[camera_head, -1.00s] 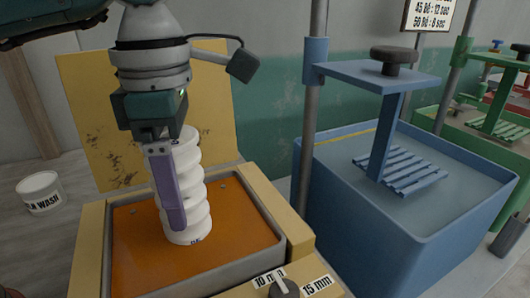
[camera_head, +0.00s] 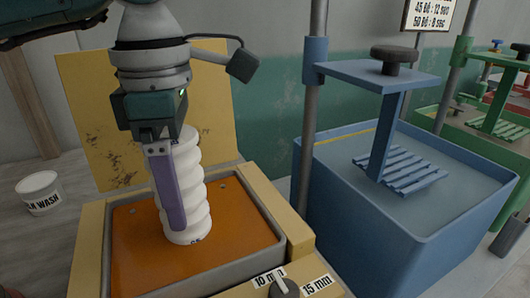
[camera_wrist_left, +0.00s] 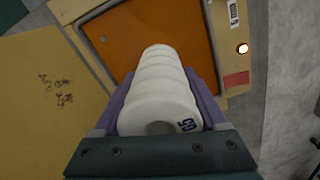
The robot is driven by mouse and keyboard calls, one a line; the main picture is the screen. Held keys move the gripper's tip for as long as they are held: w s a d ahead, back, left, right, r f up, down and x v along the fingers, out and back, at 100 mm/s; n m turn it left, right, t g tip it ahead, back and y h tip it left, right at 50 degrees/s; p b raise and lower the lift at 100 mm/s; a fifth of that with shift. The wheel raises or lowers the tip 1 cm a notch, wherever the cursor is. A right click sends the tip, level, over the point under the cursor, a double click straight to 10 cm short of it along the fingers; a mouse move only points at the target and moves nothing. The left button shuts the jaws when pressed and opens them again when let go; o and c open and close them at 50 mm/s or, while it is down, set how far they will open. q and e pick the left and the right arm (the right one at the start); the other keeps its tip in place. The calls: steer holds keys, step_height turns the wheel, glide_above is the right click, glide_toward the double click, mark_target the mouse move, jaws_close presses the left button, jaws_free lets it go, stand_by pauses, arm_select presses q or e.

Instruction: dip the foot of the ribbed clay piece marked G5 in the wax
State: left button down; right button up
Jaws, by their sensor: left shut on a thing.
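The white ribbed clay piece (camera_head: 192,190) is upright over the pan of orange wax (camera_head: 135,240). Its upper end carries the dark mark G5, readable in the left wrist view (camera_wrist_left: 160,100). My left gripper (camera_head: 178,222), with purple fingers, is shut on the piece from its sides. A small dark mark near the foot looks cut off at its lower edge, at the wax surface. The foot seems to be just in the wax, but the depth is hard to tell. My right gripper is not in view.
The wax pan sits in a yellow housing (camera_head: 92,255) with a dial (camera_head: 284,288) in front and a yellow panel (camera_head: 85,85) behind. A blue tank (camera_head: 345,235) with a slatted rack stands right. A white bucket (camera_head: 40,195) stands left.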

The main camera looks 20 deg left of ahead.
arm_select(q)
step_height(320, 180, up, 7)
steer(key=p, duration=0.5)
stand_by(0.5)
stand_by(1.0)
